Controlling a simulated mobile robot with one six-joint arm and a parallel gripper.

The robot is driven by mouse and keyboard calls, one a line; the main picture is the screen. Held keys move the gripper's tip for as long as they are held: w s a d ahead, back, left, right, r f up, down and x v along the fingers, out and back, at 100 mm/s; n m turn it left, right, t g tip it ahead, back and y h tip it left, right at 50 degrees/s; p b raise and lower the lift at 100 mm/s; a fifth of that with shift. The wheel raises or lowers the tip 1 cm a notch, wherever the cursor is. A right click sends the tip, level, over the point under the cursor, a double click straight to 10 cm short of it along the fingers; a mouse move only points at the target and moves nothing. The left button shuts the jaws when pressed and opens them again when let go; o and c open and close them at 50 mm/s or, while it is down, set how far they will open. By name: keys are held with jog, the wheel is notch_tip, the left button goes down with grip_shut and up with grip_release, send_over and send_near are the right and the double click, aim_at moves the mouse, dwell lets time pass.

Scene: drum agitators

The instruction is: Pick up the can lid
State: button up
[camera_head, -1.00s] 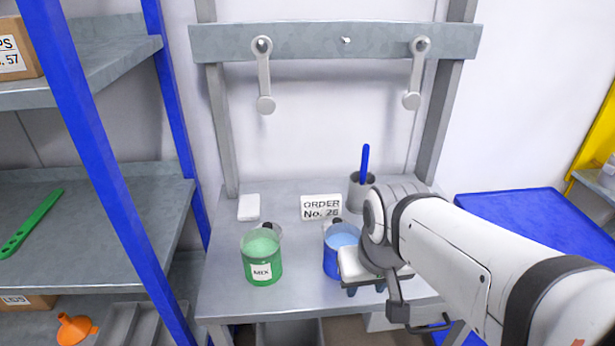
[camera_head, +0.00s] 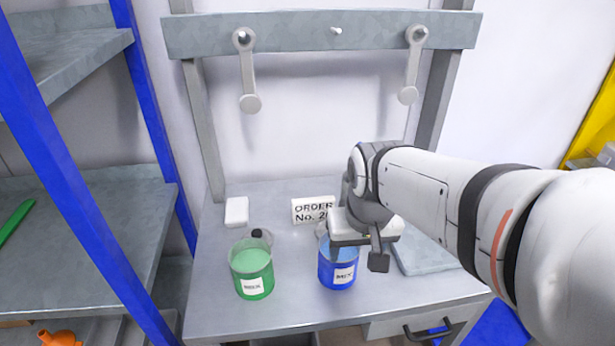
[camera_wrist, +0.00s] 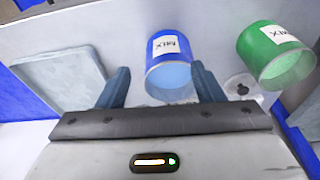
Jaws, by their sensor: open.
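A grey lid with a dark knob (camera_head: 259,236) lies on the bench just behind the green can (camera_head: 252,270); it also shows in the wrist view (camera_wrist: 241,85), beside the right finger. A second pale lid-like piece (camera_head: 321,231) shows only partly behind the blue can (camera_head: 338,268); my gripper hides the rest. Both cans are open-topped, upright and labelled. In the wrist view my gripper (camera_wrist: 161,72) is open and empty, with the blue can (camera_wrist: 168,65) showing between its fingers. Whether it touches the can I cannot tell.
The bench (camera_head: 215,295) carries an order sign (camera_head: 312,210), a white block (camera_head: 237,211) and a flat grey slab (camera_head: 425,258) at right. Two crank-like agitators (camera_head: 247,75) hang on the rail above. A blue-posted shelf (camera_head: 75,230) stands at left. The bench's front left is clear.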

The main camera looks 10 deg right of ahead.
aim_at(320, 228)
jog(key=o, duration=0.4)
jog(key=shift+m+g, duration=0.6)
jog(key=shift+m, duration=0.1)
jog(key=w, duration=0.6)
jog(key=w+f, duration=0.1)
jog(key=w, duration=0.3)
jog(key=o, duration=0.4)
jog(key=shift+m+g, duration=0.5)
jog(key=w+f, duration=0.1)
jog(key=w, duration=0.1)
jog(key=w+f, duration=0.1)
jog(key=w, duration=0.1)
jog(key=w+f, duration=0.1)
jog(key=w, duration=0.2)
jog(key=shift+d+p, duration=0.1)
jog(key=shift+p, duration=0.3)
jog(key=shift+w+f, duration=0.2)
jog(key=shift+w, duration=0.05)
jog(key=shift+w+f+p, duration=0.15)
jog(key=shift+f+p, duration=0.05)
jog(key=shift+f, duration=1.7)
jog(key=shift+w+f+p, duration=0.1)
jog(key=shift+f+p, duration=0.05)
jog(key=shift+f, duration=1.75)
